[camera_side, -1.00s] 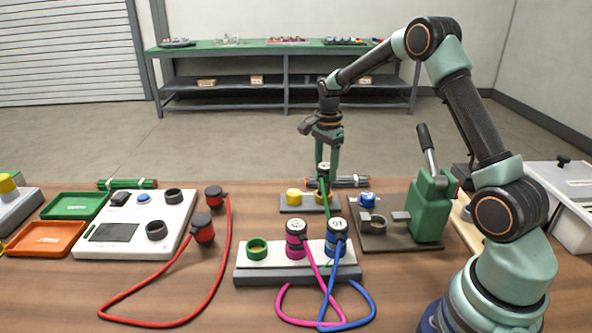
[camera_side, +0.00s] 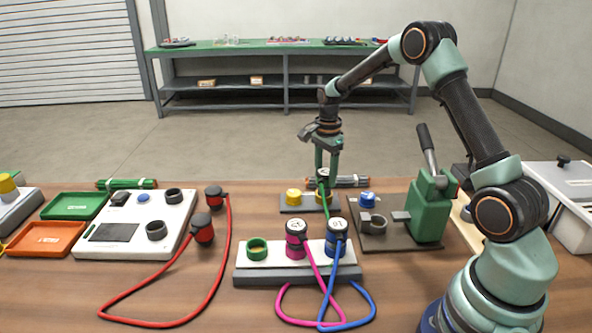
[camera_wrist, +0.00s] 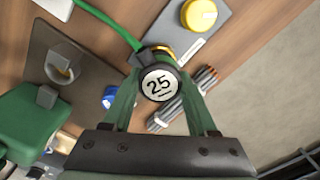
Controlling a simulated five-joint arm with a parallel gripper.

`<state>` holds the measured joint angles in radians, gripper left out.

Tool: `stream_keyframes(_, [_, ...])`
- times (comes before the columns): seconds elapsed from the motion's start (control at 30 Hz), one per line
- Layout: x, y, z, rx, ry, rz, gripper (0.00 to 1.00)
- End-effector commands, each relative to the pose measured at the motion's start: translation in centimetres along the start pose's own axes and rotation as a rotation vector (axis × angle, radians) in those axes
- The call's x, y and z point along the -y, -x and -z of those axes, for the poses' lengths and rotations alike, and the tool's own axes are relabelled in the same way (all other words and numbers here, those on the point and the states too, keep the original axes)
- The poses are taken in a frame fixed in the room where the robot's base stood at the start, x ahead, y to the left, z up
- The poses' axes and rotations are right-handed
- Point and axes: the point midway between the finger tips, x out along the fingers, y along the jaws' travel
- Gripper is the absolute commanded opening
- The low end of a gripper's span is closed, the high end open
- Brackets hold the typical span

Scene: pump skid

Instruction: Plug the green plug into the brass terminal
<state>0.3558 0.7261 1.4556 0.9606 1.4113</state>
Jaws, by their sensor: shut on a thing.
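My gripper (camera_side: 326,170) is shut on the green plug (camera_side: 323,174), which has a dark body, a round white top and a green cable. In the wrist view the plug's top reads "25" (camera_wrist: 160,85) between my two green fingers. The brass terminal (camera_side: 322,198) is a yellowish ring at the right of a small grey plate, just under the plug. In the wrist view the terminal's ring (camera_wrist: 164,50) shows partly behind the plug. The plug hides much of it, and I cannot tell whether they touch.
A yellow capped terminal (camera_side: 293,197) stands left on the same plate. Dark rods (camera_side: 345,181) lie behind it. A green lever press (camera_side: 430,205) stands to the right. In front is a white block (camera_side: 270,262) with a green ring and the magenta and blue plugs.

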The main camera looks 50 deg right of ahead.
Motion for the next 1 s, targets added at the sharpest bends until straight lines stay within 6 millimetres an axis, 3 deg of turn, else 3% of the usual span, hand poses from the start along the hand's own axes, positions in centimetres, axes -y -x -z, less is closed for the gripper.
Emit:
stream_keyframes(0.7, [0.0,-0.93,0.0,0.0,0.0,0.0,0.0])
stream_keyframes(0.73, [0.0,-0.93,0.0,0.0,0.0,0.0,0.66])
stream_keyframes(0.8, [0.0,-0.92,0.0,0.0,0.0,0.0,0.93])
stream_keyframes(1.0, [0.01,-0.91,0.0,0.0,0.0,0.0,0.93])
